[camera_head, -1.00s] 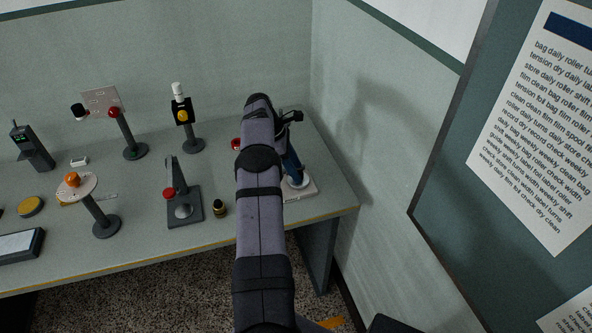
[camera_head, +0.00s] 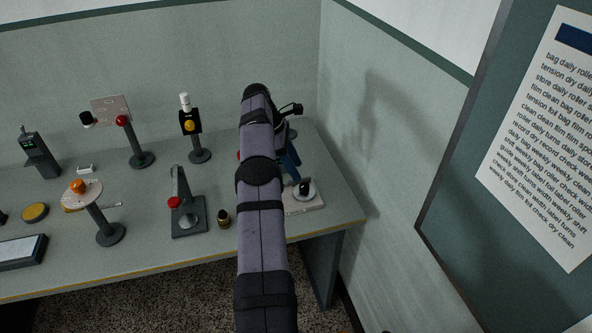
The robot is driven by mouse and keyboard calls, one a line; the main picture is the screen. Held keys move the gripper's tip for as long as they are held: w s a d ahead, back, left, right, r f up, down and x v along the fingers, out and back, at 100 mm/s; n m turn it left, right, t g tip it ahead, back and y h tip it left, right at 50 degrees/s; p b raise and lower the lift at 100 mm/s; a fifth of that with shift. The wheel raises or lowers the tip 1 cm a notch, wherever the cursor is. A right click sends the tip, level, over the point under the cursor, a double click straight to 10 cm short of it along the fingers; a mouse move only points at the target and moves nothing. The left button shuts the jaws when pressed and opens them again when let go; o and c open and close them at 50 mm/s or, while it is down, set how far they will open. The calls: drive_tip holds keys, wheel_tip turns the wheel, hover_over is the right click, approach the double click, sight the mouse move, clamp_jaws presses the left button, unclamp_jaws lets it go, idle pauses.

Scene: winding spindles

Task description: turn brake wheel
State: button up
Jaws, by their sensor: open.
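My arm reaches forward over the right end of the bench and bends down past its dark wrist. My gripper (camera_head: 304,186) is small and dark at the end of the slanting blue part. It is open, and its fingers are hard to make out. It is close to a round grey metal part, which I take to be the brake wheel (camera_head: 307,194), on a pale base plate (camera_head: 310,207). I cannot tell whether they touch. My arm hides the left side of this device.
Left of my arm on the bench (camera_head: 150,245) are a red-knobbed lever on a dark base (camera_head: 189,218), a small black-and-brass knob (camera_head: 223,219), and several stands. A wall (camera_head: 375,150) closes the right side. The bench's front right corner is clear.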

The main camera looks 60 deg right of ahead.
drive_tip(key=s+d+r+m+p, duration=0.1)
drive_tip(key=s+d+r, duration=0.15)
drive_tip(key=r, duration=0.25)
drive_tip(key=s+d+r+m, duration=0.1)
drive_tip(key=s+r, duration=0.2)
drive_tip(key=r, duration=0.2)
drive_tip(key=s+a+r, duration=0.2)
drive_tip(key=s+a, duration=0.1)
drive_tip(key=s, duration=0.2)
drive_tip(key=m+t+h+p, duration=0.15)
drive_tip(key=m+t, duration=0.45)
drive_tip(key=m, duration=1)
approach(304, 185)
drive_tip(key=shift+a+f+h, duration=0.1)
drive_tip(key=shift+f+h, duration=0.15)
drive_tip(key=shift+f, duration=0.2)
drive_tip(key=shift+f, duration=0.1)
drive_tip(key=shift+p+x, duration=1.05)
drive_tip(key=shift+x, duration=2.5)
